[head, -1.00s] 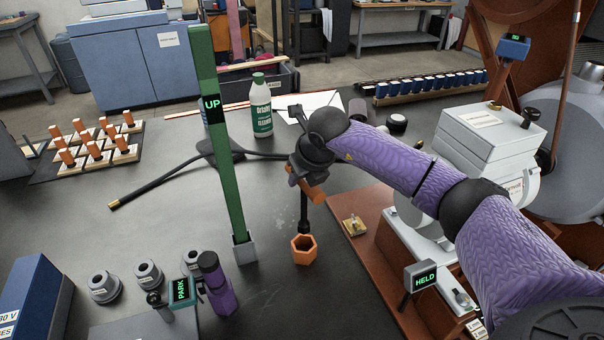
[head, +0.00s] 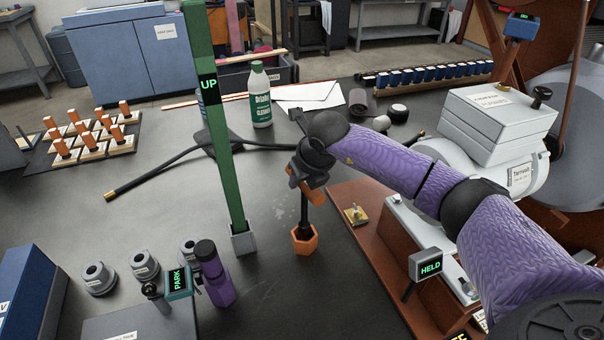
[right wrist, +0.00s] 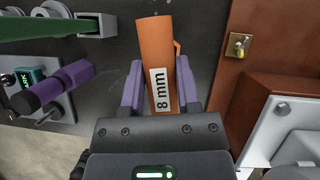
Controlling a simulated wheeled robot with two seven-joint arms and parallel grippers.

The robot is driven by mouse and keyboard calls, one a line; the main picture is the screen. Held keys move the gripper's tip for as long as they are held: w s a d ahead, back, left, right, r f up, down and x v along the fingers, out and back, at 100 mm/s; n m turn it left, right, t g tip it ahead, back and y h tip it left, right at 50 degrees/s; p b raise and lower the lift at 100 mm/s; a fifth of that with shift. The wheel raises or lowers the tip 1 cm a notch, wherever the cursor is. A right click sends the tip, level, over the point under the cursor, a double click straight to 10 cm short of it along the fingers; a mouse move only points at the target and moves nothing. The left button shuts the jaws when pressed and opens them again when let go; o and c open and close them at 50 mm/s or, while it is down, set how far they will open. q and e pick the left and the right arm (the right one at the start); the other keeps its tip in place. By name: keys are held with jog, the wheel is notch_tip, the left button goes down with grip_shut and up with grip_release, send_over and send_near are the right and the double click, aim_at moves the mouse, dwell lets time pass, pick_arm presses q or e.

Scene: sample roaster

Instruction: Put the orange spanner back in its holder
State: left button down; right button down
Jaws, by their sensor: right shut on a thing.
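The orange spanner (head: 319,196) has an orange handle and a dark shaft that points down. My right gripper (head: 309,176) is shut on its handle. In the right wrist view the handle (right wrist: 155,50), labelled "8 mm", sits between the purple fingers of the gripper (right wrist: 160,90). An orange six-sided holder (head: 304,241) stands on the dark bench directly below. The shaft's lower end meets the holder's opening in the head view; how deep it sits, I cannot tell. The holder is hidden in the wrist view. My left gripper is not in view.
A tall green lever (head: 220,140) marked "UP" stands left of the holder. A purple handle (head: 214,273) is by the "PARK" display (head: 178,281). A brown base with a "HELD" display (head: 429,266) lies to the right. A green-and-white bottle (head: 260,97) stands behind.

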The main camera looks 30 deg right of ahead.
jog(key=shift+f+b, duration=0.65)
jog(key=shift+f, duration=0.85)
jog(key=shift+r, duration=0.1)
jog(key=shift+f, duration=0.2)
